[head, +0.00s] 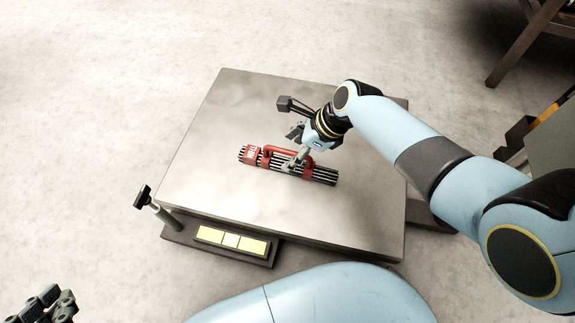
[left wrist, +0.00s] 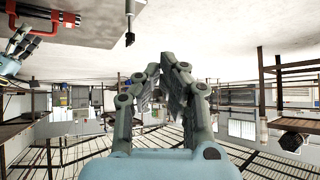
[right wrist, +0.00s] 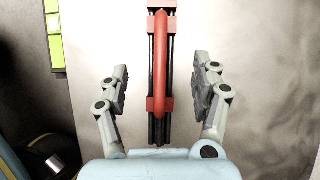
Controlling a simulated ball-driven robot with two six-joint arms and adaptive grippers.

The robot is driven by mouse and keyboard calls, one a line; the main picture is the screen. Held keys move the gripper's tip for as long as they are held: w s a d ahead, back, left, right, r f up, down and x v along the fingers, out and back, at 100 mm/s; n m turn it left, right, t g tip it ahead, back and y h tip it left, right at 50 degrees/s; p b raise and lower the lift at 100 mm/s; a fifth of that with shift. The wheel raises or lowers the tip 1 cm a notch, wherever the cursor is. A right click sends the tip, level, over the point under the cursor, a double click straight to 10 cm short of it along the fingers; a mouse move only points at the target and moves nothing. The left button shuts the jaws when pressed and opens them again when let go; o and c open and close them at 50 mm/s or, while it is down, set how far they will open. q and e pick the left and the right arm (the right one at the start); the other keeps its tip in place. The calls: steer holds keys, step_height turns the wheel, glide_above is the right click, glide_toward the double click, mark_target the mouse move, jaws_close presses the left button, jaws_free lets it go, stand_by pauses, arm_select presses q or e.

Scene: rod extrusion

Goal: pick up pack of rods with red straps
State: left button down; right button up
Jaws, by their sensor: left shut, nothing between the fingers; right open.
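The pack of dark rods with red straps and a red handle (head: 322,175) lies on the metal table. In the right wrist view the red handle (right wrist: 161,60) runs lengthwise between the fingers. My right gripper (head: 292,150) is open over the pack, with one finger on each side and clear gaps to it. It also shows in the right wrist view (right wrist: 163,85). My left gripper (head: 45,303) is away from the table at the lower left. In the left wrist view it is shut and empty (left wrist: 171,62).
The metal table (head: 215,120) has free surface around the pack. A base with yellow panels (head: 232,240) and a short post (head: 158,208) stand at its front left. A dark wooden frame (head: 520,45) is at the upper right.

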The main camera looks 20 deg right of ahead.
mark_target(279, 160)
steer(key=shift+w+a+f, duration=0.15)
steer(key=shift+a+f, duration=0.15)
steer(key=shift+f, duration=0.25)
steer(key=shift+b+x, duration=0.9)
steer(key=shift+b, duration=0.3)
steer(key=shift+w+a+f+b, duration=0.3)
steer(key=shift+f+b, duration=0.3)
steer(key=shift+b, duration=0.1)
steer(key=shift+b+x, duration=0.8)
steer(key=shift+x, duration=0.15)
arm_select(q)
steer(key=w+d+r+m+t+h, duration=0.1)
steer(key=w+r+t, duration=0.2)
steer(key=r, duration=0.4)
steer(key=w+d+r+m+t+h, duration=0.1)
steer(key=w+r+t, duration=0.2)
steer(key=r+t, duration=0.3)
steer(key=w+d+r+m+t+h, duration=0.1)
steer(key=w+r+t, duration=0.3)
steer(key=r, duration=0.5)
steer(key=shift+t+h, duration=0.3)
arm_select(e)
jaws_close()
